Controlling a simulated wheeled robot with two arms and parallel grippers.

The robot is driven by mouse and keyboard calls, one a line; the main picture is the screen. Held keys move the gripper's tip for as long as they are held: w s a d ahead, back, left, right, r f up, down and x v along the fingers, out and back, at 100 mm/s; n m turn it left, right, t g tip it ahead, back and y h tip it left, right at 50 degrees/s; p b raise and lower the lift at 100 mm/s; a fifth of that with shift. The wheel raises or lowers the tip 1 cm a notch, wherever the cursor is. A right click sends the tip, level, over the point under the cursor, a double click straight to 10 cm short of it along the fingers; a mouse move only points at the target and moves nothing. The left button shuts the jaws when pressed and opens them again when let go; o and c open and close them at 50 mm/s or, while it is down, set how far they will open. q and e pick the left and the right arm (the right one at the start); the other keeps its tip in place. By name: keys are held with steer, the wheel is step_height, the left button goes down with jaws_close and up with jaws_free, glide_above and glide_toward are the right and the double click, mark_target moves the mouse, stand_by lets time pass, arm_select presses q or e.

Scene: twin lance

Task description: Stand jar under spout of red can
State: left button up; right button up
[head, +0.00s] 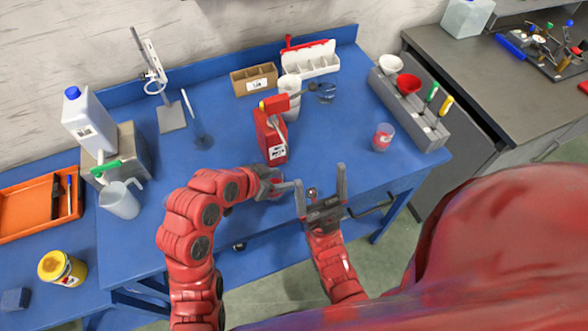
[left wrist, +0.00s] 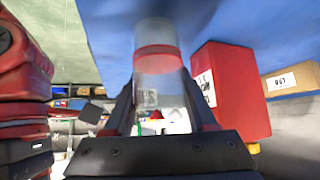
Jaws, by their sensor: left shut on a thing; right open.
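The red can (head: 270,138) stands upright on the blue table, with a red and yellow top and a dark spout reaching right. It also shows right of the jar in the left wrist view (left wrist: 232,88). My left gripper (head: 274,186) is in front of the can, shut on a clear jar (left wrist: 158,62) with a red band. In the head view the jar is mostly hidden by the gripper; only a reddish part shows. The jar is apart from the can; I cannot tell whether it touches the table. My right gripper (head: 322,192) is open and empty near the front edge.
A clear cup with red inside (head: 383,137) stands at the right by a grey bin (head: 412,110). White cups (head: 290,90) and a small glass (head: 326,93) stand behind the can. A clear jug (head: 121,199) is at the left.

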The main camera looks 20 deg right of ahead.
arm_select(q)
steer(key=shift+w+d, duration=0.25)
steer(key=shift+d, duration=0.3)
steer(key=shift+w+d, duration=0.2)
steer(key=shift+d, duration=0.35)
steer(key=d, duration=0.1)
steer(key=w+d+f, duration=0.1)
steer(key=shift+w+d, duration=0.15)
steer(key=shift+d, duration=0.2)
steer(key=shift+f, duration=0.3)
steer(key=shift+f, duration=0.2)
steer(key=o, duration=1.3)
steer(key=shift+r, duration=0.1)
steer(key=shift+o, duration=0.2)
